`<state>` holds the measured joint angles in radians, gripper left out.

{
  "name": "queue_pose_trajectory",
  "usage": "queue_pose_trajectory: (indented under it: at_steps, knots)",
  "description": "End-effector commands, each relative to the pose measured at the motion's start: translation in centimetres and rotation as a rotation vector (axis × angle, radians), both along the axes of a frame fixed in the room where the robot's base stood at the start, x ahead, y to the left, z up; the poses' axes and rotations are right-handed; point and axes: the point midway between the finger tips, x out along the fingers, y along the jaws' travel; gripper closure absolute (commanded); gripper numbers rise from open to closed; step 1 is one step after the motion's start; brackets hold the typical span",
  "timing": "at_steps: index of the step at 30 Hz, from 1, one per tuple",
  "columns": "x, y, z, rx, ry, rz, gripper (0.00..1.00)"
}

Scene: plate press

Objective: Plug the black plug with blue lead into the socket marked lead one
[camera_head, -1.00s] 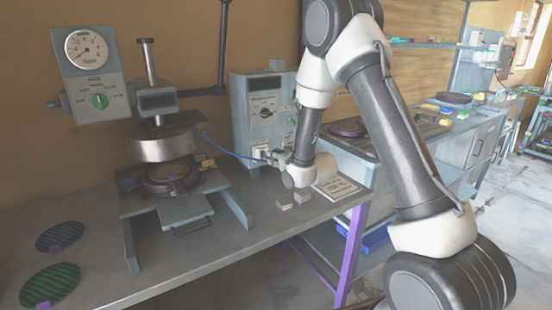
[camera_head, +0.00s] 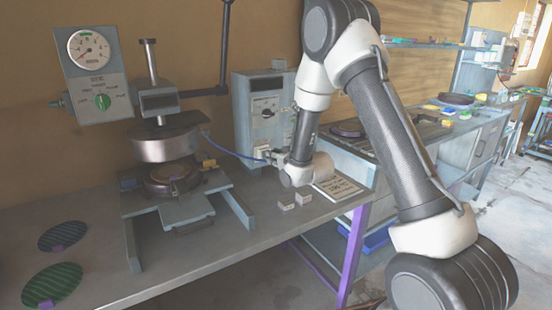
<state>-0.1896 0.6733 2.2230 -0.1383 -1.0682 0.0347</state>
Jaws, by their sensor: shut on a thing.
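My gripper (camera_head: 275,157) is at the front of the grey control box (camera_head: 249,96), low on its face. It is small in view and partly hidden by my own wrist. A blue lead (camera_head: 230,151) runs from the press to the gripper's fingertips. The black plug at the end of this lead is too small to make out, and so are the sockets and their markings. I cannot tell whether the plug is in a socket or only in front of one.
The plate press (camera_head: 165,150) with its gauge panel (camera_head: 93,65) stands at left. Two small light blocks (camera_head: 295,201) and a printed card (camera_head: 340,188) lie near my wrist. Two round dark plates (camera_head: 52,284) lie at the front left. The bench (camera_head: 150,265) between is clear.

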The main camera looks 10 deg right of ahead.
Motion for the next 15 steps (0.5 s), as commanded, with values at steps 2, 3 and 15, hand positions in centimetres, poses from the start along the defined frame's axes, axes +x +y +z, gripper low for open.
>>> queue_pose_trajectory:
  at_steps: [2,3,15]
  knots:
    - [0.2,0.1,0.0,0.0,0.0,0.0,1.0]
    - [0.3,0.1,-0.1,0.0,0.0,0.0,1.0]
    - [1.2,0.4,-0.4,0.0,0.0,0.0,1.0]
